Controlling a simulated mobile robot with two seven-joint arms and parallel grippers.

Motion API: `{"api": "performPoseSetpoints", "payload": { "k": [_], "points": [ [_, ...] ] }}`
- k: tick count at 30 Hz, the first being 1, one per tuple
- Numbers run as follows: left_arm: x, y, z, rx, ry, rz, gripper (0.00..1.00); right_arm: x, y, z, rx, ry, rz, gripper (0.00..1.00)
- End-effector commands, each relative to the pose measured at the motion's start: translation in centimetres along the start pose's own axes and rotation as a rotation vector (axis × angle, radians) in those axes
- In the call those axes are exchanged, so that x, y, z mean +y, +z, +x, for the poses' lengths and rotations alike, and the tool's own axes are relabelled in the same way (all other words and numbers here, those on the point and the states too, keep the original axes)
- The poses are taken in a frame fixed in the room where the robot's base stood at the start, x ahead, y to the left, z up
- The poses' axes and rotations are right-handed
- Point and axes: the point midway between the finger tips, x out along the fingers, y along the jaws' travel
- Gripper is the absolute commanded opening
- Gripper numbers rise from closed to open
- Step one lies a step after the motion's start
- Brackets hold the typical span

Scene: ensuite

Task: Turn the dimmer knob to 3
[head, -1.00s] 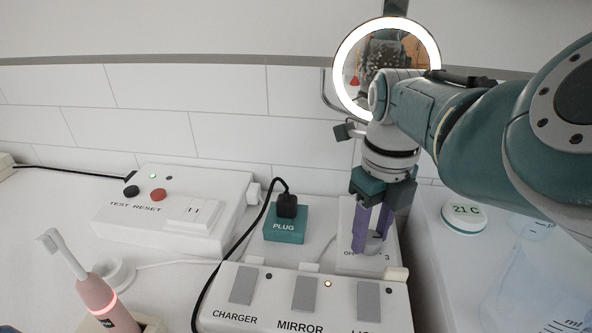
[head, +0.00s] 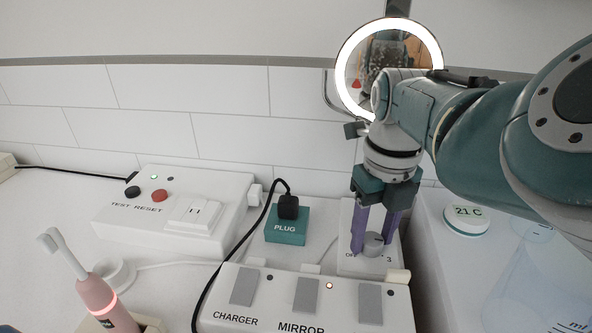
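The grey round dimmer knob (head: 374,244) sits on a white plate (head: 352,265) behind the switch strip. A "3" shows on the plate to the knob's right, and part of another label shows to its left, mostly covered by a finger. The knob's pointer mark is too small to read. My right gripper (head: 375,241) points down over the plate, with one purple finger on each side of the knob. Its fingers stand apart, with a gap showing between them, and look open around the knob. My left gripper is not in view.
A switch strip (head: 334,291) labelled CHARGER and MIRROR stands in front of the knob. A teal PLUG block (head: 287,232) with a black cable is to the left. A TEST/RESET box (head: 215,185), a pink toothbrush (head: 98,297) and a round 21 C display (head: 466,220) are farther out.

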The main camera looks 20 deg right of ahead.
Motion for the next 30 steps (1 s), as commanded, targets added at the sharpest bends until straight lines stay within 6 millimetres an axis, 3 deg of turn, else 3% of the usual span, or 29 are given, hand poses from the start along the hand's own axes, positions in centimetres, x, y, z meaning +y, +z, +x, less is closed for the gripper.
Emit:
{"api": "performPoseSetpoints", "payload": {
  "k": [5, 17, 30],
  "points": [
    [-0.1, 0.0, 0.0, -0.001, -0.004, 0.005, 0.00, 0.0, 0.0, 0.0, -0.001, 0.000, -0.001, 0.73],
    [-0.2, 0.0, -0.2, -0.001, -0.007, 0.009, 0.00, 0.0, 0.0, 0.0, -0.001, -0.001, -0.071, 0.74],
    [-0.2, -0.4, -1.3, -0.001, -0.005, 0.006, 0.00, 0.0, -0.1, 0.0, 0.001, -0.001, -0.776, 0.74]
  ]
}}
